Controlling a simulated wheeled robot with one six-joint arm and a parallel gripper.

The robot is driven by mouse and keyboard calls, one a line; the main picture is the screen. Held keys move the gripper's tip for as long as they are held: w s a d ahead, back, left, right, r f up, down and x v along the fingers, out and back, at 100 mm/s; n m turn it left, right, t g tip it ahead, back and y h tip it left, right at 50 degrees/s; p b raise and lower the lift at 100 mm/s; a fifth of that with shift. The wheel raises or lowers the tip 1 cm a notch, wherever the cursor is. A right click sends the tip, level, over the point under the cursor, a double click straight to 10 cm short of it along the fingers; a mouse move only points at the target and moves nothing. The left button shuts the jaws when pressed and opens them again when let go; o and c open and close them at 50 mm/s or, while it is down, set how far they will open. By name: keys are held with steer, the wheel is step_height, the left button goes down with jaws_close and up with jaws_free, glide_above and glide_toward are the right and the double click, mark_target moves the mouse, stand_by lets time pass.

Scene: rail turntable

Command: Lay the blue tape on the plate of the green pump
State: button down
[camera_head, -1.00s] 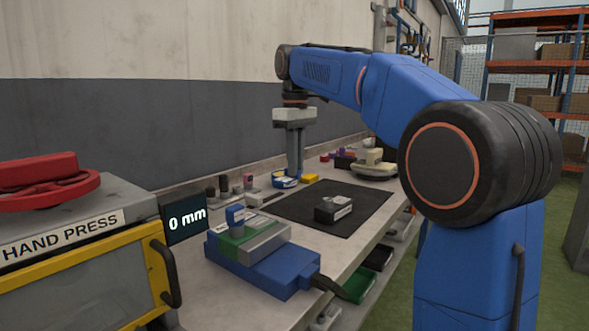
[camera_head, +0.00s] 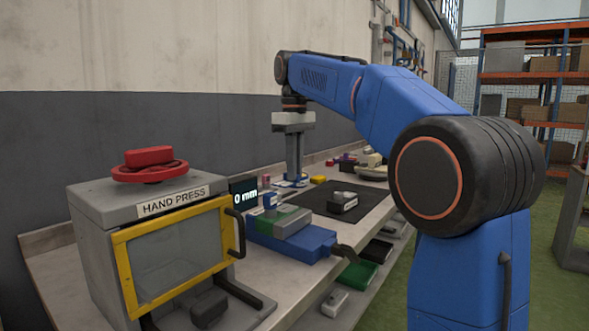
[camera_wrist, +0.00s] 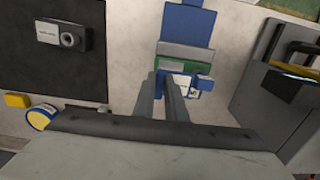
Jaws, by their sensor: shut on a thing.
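My gripper (camera_head: 294,181) points straight down over the far part of the bench, its two grey fingers close together. A small blue and white thing at its fingertips, which looks like the blue tape (camera_head: 284,183), is largely hidden by the fingers. In the wrist view the fingers (camera_wrist: 162,76) hide most of the gap between them. A blue unit (camera_head: 318,241) with a grey top plate and a green band (camera_head: 279,224) stands on the near bench. It also shows in the wrist view (camera_wrist: 185,25). I cannot tell whether this is the green pump.
A hand press (camera_head: 140,225) with a yellow-framed door stands at the near left. A black mat (camera_head: 320,204) carries a small dark box (camera_head: 343,203). A yellow block (camera_head: 318,179) lies near the fingers. A blue-rimmed pale disc (camera_wrist: 42,117) shows at left in the wrist view.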

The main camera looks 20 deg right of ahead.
mark_target(295, 207)
steer(key=shift+f, duration=0.15)
steer(key=shift+f, duration=3)
steer(key=shift+f, duration=0.35)
steer(key=c, duration=1.7)
jaws_free()
